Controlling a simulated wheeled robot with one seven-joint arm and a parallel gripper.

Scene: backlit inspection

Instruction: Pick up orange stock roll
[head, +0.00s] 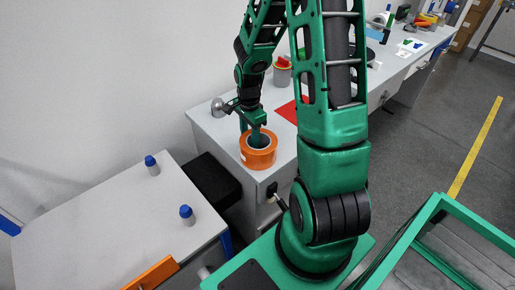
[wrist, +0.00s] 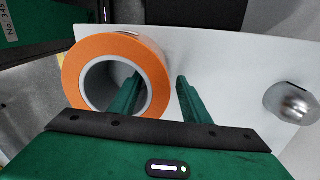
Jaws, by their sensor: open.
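The orange stock roll (head: 258,152) lies flat on the near end of the long grey bench, its round hole facing up. It also shows in the wrist view (wrist: 83,58), at the left. My gripper (head: 257,138) is directly over the roll in the head view. In the wrist view my gripper (wrist: 158,85) is open: the left green finger overlaps the roll's hole and the right finger is over the bare bench just outside the rim, so the roll's wall is between them. I cannot tell how deep the fingertips reach.
A shiny metal knob-like object (wrist: 291,102) stands on the bench near the roll. A red sheet (head: 294,111) and a red-topped container (head: 282,71) are further back. A separate table (head: 110,215) at left holds two blue-capped bottles. A green-framed cart (head: 440,235) stands at right.

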